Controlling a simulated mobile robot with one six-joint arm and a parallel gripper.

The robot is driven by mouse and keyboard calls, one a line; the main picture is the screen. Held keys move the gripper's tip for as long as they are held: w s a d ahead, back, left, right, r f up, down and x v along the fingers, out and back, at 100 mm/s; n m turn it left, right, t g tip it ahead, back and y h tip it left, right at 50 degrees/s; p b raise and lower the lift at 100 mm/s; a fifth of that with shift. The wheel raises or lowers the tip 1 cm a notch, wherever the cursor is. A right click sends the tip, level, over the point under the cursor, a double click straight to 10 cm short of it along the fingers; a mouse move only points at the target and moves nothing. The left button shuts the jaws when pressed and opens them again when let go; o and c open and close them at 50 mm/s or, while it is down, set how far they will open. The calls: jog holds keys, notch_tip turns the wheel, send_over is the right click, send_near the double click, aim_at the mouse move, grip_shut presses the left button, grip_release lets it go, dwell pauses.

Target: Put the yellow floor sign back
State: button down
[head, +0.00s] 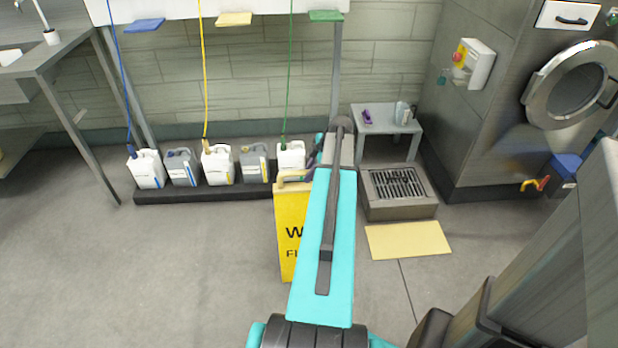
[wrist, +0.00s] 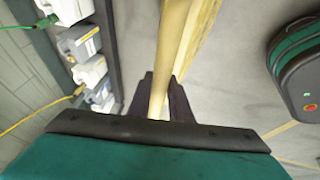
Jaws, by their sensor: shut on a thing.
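The yellow floor sign (head: 288,235) stands upright in the middle of the head view, with black lettering partly hidden behind my arm. Its tan-yellow top handle (head: 292,177) is at my gripper. In the wrist view, the pale handle bar (wrist: 168,55) runs between the two dark fingers of my gripper (wrist: 162,97), which is shut on it. The sign's yellow panel (wrist: 199,40) shows beside the bar. I cannot tell whether the sign's foot touches the floor. A flat yellow rectangle (head: 408,240) lies on the floor to the right of my arm.
Several white and grey canisters (head: 218,165) stand on a dark plinth (head: 160,196) behind the sign. A grated floor box (head: 398,193) and small grey table (head: 385,120) are at the right, near a steel machine (head: 495,150). The floor at left is clear.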

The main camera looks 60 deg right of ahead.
jog(key=shift+f, duration=1)
jog(key=c, duration=1.6)
grip_release()
jog(key=shift+f, duration=0.1)
jog(key=v, duration=1.2)
jog(key=shift+w, duration=0.1)
